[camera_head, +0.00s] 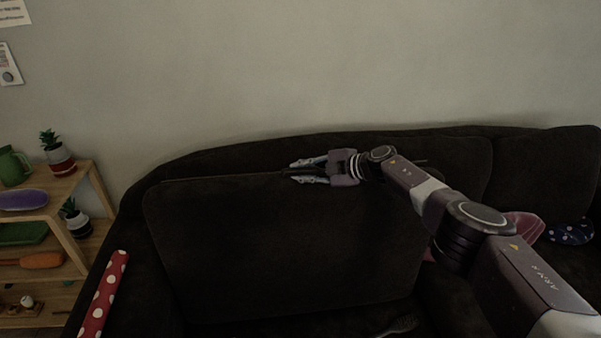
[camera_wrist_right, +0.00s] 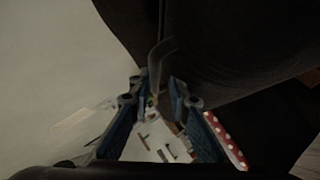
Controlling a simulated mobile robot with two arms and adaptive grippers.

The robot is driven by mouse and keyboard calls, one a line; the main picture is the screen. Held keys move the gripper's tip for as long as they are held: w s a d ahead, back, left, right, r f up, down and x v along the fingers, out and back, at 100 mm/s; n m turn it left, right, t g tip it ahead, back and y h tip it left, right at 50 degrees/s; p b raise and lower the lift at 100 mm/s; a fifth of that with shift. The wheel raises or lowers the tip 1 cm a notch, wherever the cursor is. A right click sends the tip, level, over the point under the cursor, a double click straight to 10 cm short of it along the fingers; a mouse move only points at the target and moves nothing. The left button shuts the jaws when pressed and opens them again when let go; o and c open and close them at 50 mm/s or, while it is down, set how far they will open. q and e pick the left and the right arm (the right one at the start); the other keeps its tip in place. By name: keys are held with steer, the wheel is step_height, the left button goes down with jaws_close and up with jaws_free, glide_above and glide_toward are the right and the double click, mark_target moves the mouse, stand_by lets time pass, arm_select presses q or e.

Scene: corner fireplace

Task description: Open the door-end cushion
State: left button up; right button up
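The dark back cushion (camera_head: 285,255) stands upright at the left end of the black sofa. I cannot tell from the pictures which end is nearest a door. My right gripper (camera_head: 300,171) is at the cushion's top edge, its fingers pointing left. In the right wrist view my right gripper (camera_wrist_right: 155,92) has its two blue-lined fingers apart. The dark cushion (camera_wrist_right: 235,45) fills the upper right there. My left gripper is not in view.
A wooden shelf (camera_head: 85,205) with plants and a green mug stands left of the sofa. A red polka-dot roll (camera_head: 103,295) lies at the sofa's left arm. A grey brush-like object (camera_head: 398,326) is on the seat. A blue dotted item (camera_head: 570,231) lies at right.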

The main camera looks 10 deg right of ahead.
steer(key=shift+s+d+f, duration=0.1)
steer(key=shift+s+d+r, duration=0.3)
steer(key=shift+s+d, duration=0.05)
steer(key=shift+d, duration=0.2)
steer(key=v, duration=1)
steer(key=shift+r, duration=0.25)
steer(key=shift+s, duration=0.1)
